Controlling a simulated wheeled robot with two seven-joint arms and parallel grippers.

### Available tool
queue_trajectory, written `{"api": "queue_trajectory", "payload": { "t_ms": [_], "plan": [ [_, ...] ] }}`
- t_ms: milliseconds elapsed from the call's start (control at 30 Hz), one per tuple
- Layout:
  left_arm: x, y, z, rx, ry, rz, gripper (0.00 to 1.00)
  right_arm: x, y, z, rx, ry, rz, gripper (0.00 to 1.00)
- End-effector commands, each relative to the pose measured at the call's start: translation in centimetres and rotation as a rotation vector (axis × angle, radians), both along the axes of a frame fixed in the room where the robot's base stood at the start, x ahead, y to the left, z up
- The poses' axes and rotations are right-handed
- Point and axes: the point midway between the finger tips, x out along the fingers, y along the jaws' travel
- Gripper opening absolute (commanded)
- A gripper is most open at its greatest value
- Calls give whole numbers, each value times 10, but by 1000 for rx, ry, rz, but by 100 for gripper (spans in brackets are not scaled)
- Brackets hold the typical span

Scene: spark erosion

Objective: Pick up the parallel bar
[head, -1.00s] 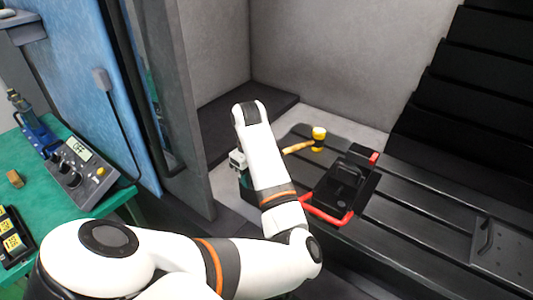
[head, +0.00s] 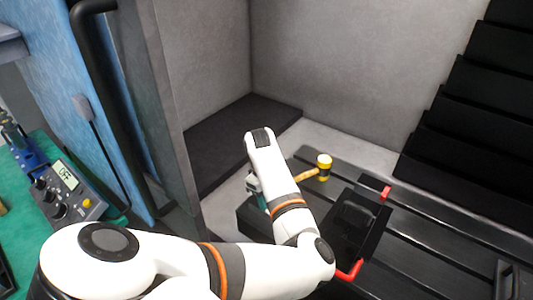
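I cannot make out a parallel bar in the head view. My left arm reaches in from the lower left, over the near left end of the dark machine table. Its gripper (head: 253,184) is a small grey and greenish shape mostly hidden behind my white forearm. I cannot see its fingertips or whether it holds anything. A black vise (head: 352,222) with red handle parts sits on the table just right of my forearm, which covers part of it. My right gripper is not in view.
A yellow-headed mallet (head: 324,166) lies on the slotted machine table (head: 440,238), beyond the vise. Grey walls and a black stepped cover (head: 470,110) bound the back. At left are a door frame (head: 165,100) and a green bench with a control box (head: 62,195).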

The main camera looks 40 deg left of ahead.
Motion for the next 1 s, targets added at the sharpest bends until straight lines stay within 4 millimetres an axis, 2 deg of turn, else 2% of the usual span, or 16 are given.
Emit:
{"api": "queue_trajectory", "payload": {
  "t_ms": [133,300,433,667,900,1000],
  "plan": [
    [-4,0,-13,-1,3,0,40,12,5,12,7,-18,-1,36],
    [-8,0,-40,-2,3,-1,40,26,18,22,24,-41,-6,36],
    [-8,-1,-51,0,0,-1,40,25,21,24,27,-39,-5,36],
    [-7,-1,-53,0,-2,0,40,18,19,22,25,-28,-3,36],
    [-7,-1,-52,0,-1,0,1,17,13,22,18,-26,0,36],
    [-7,-1,-52,0,-1,0,0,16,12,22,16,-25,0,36]
  ]
}}
